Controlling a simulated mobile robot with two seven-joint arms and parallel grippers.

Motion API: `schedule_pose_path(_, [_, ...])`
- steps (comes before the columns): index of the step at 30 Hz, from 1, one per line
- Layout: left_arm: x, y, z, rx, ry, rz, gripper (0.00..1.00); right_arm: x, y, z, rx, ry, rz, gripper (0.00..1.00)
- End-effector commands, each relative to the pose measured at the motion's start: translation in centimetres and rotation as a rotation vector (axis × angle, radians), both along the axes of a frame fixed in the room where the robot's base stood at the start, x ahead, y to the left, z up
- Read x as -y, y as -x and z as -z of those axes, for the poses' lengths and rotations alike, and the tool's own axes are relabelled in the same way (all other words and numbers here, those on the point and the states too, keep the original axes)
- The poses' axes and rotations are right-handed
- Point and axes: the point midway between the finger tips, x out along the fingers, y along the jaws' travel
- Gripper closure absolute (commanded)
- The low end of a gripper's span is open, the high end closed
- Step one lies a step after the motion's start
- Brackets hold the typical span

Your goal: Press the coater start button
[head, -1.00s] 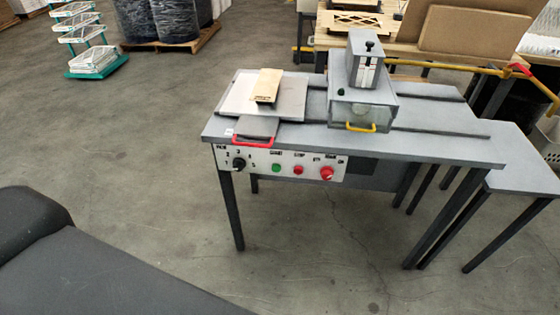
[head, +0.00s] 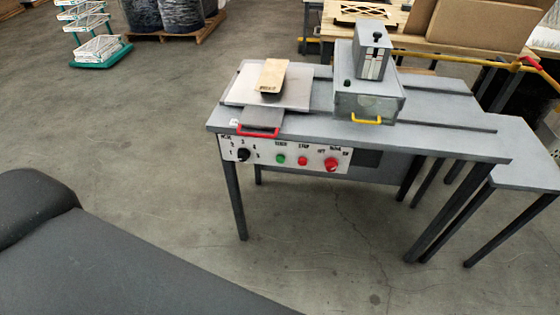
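The coater (head: 367,85) is a grey machine with a clear-fronted box and a yellow handle, standing on a grey metal table (head: 440,142). A white control panel (head: 262,152) hangs under the table's front edge. It carries a black rotary knob (head: 243,155), a small green button (head: 281,159), a small red button (head: 302,161) and a larger red knob (head: 331,164). The green button sits under a label that seems to read as start, though the print is blurred. Neither of my grippers is in view.
A tray (head: 240,88) with a tan block (head: 270,74) and a red handle (head: 257,134) sits on the table's left. A lower side table (head: 527,172) adjoins at right. Cardboard boxes (head: 470,38) and a yellow rail stand behind. The floor before the panel is clear.

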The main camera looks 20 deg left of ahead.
Motion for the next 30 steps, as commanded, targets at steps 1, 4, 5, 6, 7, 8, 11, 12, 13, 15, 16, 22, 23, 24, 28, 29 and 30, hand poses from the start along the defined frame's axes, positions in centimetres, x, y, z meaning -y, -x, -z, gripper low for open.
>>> schedule_pose_path(1, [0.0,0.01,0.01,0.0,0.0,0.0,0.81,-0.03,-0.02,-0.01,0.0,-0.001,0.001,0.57])
schedule_pose_path(4, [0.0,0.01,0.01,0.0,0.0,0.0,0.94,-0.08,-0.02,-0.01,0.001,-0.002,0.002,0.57])
schedule_pose_path(5, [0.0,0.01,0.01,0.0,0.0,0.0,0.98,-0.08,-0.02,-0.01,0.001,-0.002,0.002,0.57])
schedule_pose_path(6, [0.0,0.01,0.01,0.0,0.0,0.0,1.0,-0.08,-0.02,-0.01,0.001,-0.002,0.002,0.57])
schedule_pose_path(7, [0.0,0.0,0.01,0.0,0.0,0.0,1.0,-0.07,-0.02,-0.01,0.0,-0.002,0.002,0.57])
schedule_pose_path(8, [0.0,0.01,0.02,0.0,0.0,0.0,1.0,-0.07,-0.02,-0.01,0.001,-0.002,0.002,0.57])
schedule_pose_path(11, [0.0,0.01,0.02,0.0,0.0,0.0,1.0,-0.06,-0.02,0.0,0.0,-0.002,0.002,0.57])
schedule_pose_path(12, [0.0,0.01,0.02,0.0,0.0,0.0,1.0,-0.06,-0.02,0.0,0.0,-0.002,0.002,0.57])
schedule_pose_path(13, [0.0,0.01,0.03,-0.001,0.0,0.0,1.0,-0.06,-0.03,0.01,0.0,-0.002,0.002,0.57])
schedule_pose_path(15, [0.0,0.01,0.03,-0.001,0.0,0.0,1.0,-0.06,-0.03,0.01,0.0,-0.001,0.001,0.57])
schedule_pose_path(16, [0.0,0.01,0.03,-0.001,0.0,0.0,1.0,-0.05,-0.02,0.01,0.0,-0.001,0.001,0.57])
schedule_pose_path(22, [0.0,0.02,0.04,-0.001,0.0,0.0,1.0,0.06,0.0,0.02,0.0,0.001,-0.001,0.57])
schedule_pose_path(23, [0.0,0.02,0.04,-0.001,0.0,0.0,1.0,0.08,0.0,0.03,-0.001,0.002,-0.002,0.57])
schedule_pose_path(24, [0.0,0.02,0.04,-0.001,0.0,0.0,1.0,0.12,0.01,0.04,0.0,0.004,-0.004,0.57])
schedule_pose_path(28, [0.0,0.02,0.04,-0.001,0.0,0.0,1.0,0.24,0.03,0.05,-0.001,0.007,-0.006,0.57])
schedule_pose_path(29, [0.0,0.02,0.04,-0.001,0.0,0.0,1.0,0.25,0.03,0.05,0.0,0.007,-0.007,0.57])
schedule_pose_path(30, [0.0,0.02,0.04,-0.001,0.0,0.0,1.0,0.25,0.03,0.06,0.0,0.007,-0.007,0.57])
